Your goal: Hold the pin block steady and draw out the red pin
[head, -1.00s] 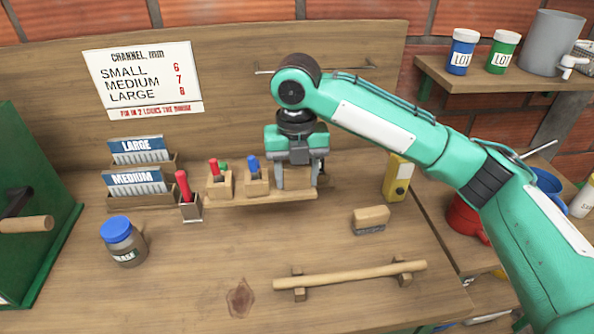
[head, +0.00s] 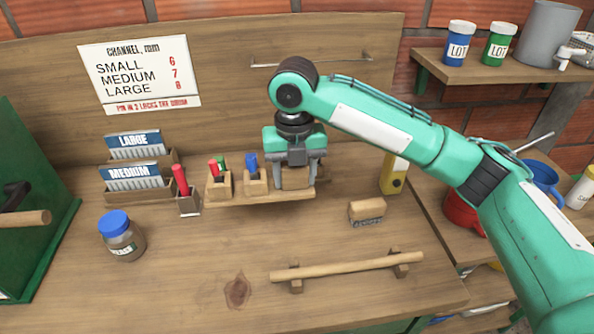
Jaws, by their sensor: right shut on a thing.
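My right gripper (head: 297,184) points down at the right end of a low wooden rack (head: 240,199). It is shut on a wooden block (head: 296,179), with one finger on each side. The gripper body hides the block's top, so I cannot tell whether a pin is in it. To its left, one block (head: 218,184) holds a red pin (head: 213,166) and something green behind it. The block (head: 256,182) between these holds a blue pin (head: 251,161). My left gripper is out of view.
A red-handled tool (head: 180,180) stands in a small holder left of the rack. A blue-lidded jar (head: 121,240), a brush (head: 367,209) and a wooden bar on supports (head: 348,267) lie on the bench. The bench middle is clear.

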